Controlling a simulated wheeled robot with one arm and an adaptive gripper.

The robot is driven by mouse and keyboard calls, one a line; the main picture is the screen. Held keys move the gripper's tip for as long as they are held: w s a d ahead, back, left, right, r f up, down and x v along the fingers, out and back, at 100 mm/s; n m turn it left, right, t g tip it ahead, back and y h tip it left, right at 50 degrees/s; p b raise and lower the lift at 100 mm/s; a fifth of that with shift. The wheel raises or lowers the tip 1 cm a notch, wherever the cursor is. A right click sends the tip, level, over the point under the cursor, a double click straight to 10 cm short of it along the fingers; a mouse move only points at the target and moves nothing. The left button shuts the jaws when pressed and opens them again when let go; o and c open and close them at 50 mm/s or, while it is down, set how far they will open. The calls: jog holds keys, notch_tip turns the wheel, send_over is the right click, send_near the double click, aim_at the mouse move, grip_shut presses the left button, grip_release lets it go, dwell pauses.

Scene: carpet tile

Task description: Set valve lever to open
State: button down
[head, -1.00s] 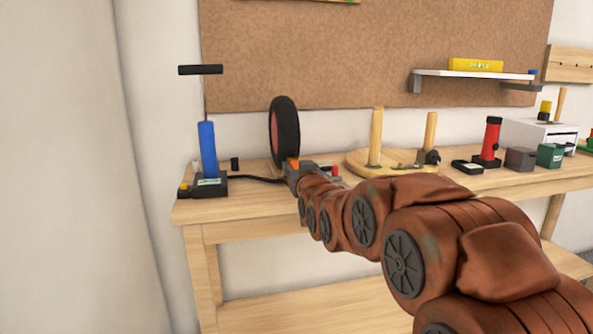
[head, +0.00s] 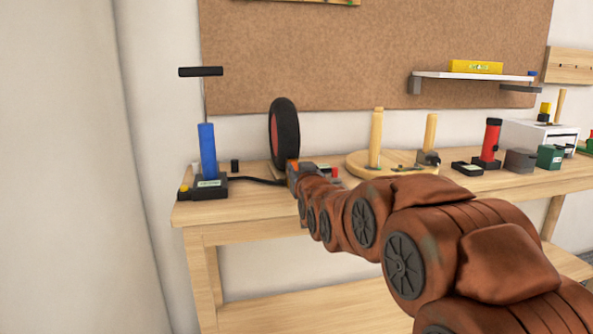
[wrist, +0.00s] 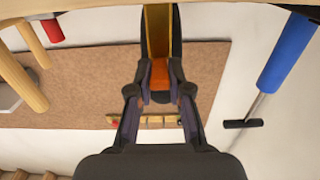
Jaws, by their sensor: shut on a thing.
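My gripper (head: 298,174) is at the bench, just in front of the black wheel with a red centre. In the wrist view my gripper (wrist: 160,82) is shut on an orange piece (wrist: 169,70), which I take to be the valve lever. A yellow-orange strip (wrist: 157,30) runs up from it, with a black shape behind. In the head view only a little orange (head: 294,165) shows beside the gripper. My arm hides most of the valve, and I cannot tell the lever's exact setting.
The black wheel (head: 285,137) stands upright on the wooden bench (head: 245,207). A blue hand pump (head: 207,152) stands to its left, with a black hose running right. A round wooden board with pegs (head: 360,162) lies to the right. A red-and-black item (head: 491,141) stands farther right.

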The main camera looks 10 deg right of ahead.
aim_at(293, 162)
jog(key=shift+r, duration=0.15)
jog(key=r+g+p, duration=0.1)
jog(key=g+p, duration=0.1)
jog(key=p, duration=0.1)
jog(key=shift+r, duration=0.15)
jog(key=g+p, duration=0.1)
jog(key=p, duration=0.1)
jog(key=r+g+p, duration=0.1)
jog(key=p, duration=0.1)
jog(key=g+p, duration=0.2)
jog(key=shift+w+r, duration=0.35)
jog(key=g+p, duration=0.2)
jog(key=r+g+p, duration=0.1)
jog(key=p, duration=0.2)
jog(key=shift+w+g, duration=0.4)
jog(key=shift+w+g+p, duration=0.2)
jog(key=shift+g+p, duration=0.6)
jog(key=shift+p, duration=0.35)
jog(key=shift+g+p, duration=0.3)
jog(key=shift+p, duration=0.1)
jog(key=c, duration=1.1)
grip_release()
jog(key=shift+w+f, duration=0.1)
